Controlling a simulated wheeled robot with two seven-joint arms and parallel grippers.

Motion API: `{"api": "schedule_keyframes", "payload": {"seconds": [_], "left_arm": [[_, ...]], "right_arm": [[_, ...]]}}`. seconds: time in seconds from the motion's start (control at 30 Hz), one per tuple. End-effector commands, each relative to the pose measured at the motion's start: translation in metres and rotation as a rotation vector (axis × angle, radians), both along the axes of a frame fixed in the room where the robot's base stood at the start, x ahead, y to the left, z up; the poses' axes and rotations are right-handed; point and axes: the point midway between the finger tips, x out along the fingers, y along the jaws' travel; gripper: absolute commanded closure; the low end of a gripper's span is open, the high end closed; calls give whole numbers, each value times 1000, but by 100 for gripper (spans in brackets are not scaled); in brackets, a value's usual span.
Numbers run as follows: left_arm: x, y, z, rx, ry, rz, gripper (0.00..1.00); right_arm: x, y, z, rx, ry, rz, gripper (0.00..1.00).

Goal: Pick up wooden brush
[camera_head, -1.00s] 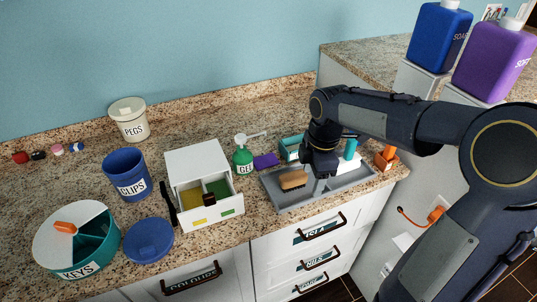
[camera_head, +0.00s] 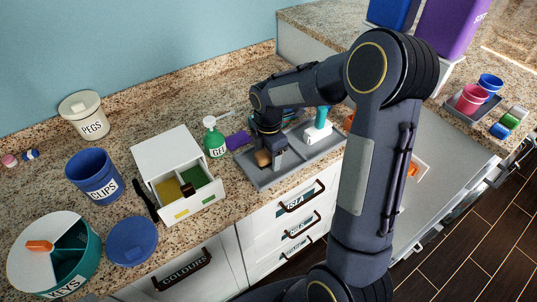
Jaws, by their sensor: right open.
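The wooden brush (camera_head: 262,158) lies on the left part of the grey tray (camera_head: 255,178) on the counter. Only its light brown end shows; the rest is hidden behind my right gripper. My right gripper (camera_head: 272,160) points down right at the brush and is open. I cannot tell whether its fingers touch the brush. My left gripper is not in view.
A white and teal brush-like item (camera_head: 318,130) stands on the tray's right.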

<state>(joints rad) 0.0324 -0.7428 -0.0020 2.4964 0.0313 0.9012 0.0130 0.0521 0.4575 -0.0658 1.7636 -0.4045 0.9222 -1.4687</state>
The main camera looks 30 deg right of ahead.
Motion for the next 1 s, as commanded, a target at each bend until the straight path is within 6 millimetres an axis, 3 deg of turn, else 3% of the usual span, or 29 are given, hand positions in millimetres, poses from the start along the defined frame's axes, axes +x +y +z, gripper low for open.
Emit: {"api": "schedule_keyframes", "payload": {"seconds": [0.17, 0.57, 0.83, 1.0], "left_arm": [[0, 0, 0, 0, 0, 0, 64], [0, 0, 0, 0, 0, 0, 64], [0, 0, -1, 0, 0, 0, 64], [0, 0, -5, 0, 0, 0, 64]], "right_arm": [[0, 0, 0, 0, 0, -1, 38], [0, 0, 0, 0, 0, -1, 87], [0, 0, 2, 0, -2, -1, 87], [1, 0, 13, 1, -4, -1, 87]]}}
